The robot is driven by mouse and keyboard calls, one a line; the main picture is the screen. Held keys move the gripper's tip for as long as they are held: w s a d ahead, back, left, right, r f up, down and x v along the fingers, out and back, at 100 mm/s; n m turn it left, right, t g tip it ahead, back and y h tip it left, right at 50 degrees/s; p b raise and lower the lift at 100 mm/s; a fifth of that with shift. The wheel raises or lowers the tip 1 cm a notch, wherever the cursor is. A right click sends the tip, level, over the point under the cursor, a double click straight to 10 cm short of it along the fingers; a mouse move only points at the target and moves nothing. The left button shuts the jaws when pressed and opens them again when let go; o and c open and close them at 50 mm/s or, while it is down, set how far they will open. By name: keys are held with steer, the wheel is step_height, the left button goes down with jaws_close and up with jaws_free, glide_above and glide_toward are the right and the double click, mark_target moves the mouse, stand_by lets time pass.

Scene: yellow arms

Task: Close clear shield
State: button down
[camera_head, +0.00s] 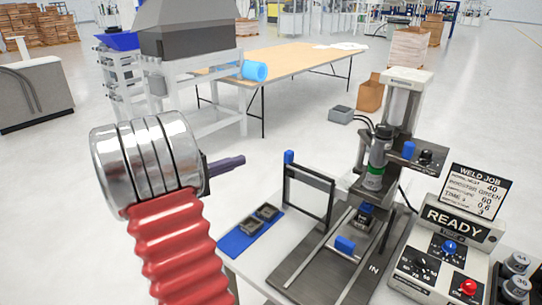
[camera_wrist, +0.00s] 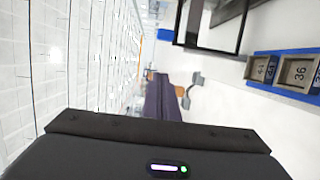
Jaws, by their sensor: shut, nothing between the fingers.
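The clear shield (camera_head: 310,178) is a see-through panel in a dark frame with a blue end piece (camera_head: 289,157) at its upper left corner. It stands roughly upright at the left side of the welding station (camera_head: 330,262). Part of the frame also shows at the top of the wrist view (camera_wrist: 207,47). My gripper (camera_head: 240,161) is left of the shield, apart from it, with its dark purple fingers together and empty. In the wrist view the shut fingers (camera_wrist: 166,98) point away over the floor, below the shield frame.
A blue tray (camera_head: 236,241) with dark square parts lies left of the shield. The press column (camera_head: 402,105) stands behind the rail. A control box (camera_head: 440,250) reading READY is at the right. Open floor lies behind my gripper.

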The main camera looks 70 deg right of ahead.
steer(key=shift+s+d+h, duration=0.1)
steer(key=shift+d+h, duration=0.2)
steer(key=shift+d, duration=0.25)
steer(key=s+d, duration=0.6)
steer(key=s, duration=0.3)
steer(key=shift+s+d, duration=0.15)
steer(key=shift+s, duration=0.25)
steer(key=shift+s, duration=0.15)
stand_by(0.3)
